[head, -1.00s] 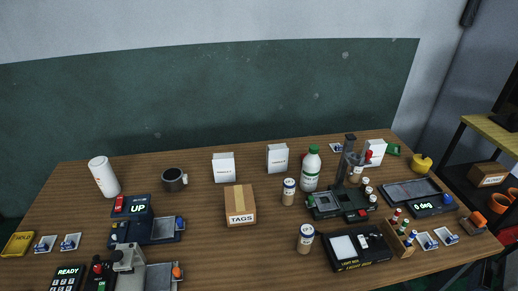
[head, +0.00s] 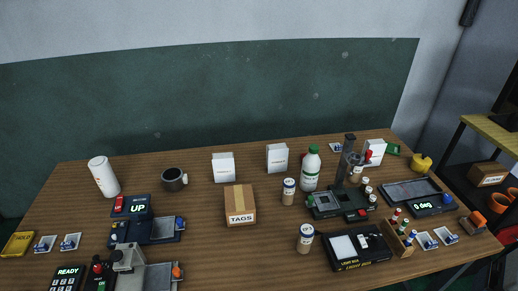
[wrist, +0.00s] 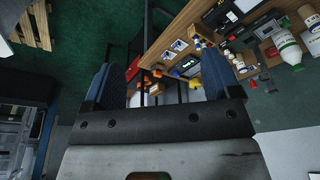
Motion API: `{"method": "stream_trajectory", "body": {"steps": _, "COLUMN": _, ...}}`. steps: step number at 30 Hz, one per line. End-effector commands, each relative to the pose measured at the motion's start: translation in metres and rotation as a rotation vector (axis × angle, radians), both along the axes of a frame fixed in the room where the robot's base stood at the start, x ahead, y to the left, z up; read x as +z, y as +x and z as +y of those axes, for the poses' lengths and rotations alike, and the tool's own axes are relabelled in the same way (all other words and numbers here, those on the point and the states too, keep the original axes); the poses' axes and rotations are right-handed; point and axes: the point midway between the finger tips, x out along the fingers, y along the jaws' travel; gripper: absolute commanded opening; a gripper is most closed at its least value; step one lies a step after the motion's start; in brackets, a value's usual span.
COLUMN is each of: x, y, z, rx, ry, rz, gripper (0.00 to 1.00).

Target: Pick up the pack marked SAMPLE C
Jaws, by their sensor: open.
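Three white packs stand upright on the wooden table in the head view: a left pack (head: 223,168), a middle pack (head: 277,158) and a right pack (head: 375,152). Each has small dark print, too small to read, so I cannot tell which is SAMPLE C. The right pack is partly hidden by items in front of it. My gripper (wrist: 153,78) shows only in the wrist view, with its two blue-grey fingers wide apart and no pack between them. It is away from the packs, and the wrist view shows the table from a tilted angle.
A TAGS box (head: 240,207) sits in front of the left and middle packs. A white bottle with a green cap (head: 311,168) stands right of the middle pack. A dark mug (head: 174,180) stands left of the left pack. A stand device (head: 340,203) is near the right pack.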

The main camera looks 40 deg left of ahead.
Motion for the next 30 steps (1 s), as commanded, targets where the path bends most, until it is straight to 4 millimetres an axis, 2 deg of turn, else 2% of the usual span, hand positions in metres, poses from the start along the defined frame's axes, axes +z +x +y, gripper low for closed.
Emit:
{"method": "stream_trajectory", "body": {"steps": 5, "x": 0.002, "y": 0.007, "z": 0.004, "rx": -0.005, "ry": 0.015, "rz": 0.01, "gripper": 0.83}}
{"method": "stream_trajectory", "body": {"steps": 11, "x": 0.006, "y": 0.029, "z": 0.021, "rx": -0.027, "ry": 0.068, "rz": 0.044, "gripper": 0.83}}
{"method": "stream_trajectory", "body": {"steps": 20, "x": 0.014, "y": 0.082, "z": 0.067, "rx": -0.085, "ry": 0.187, "rz": 0.138, "gripper": 0.83}}
{"method": "stream_trajectory", "body": {"steps": 30, "x": 0.014, "y": 0.142, "z": 0.131, "rx": -0.155, "ry": 0.312, "rz": 0.266, "gripper": 0.83}}
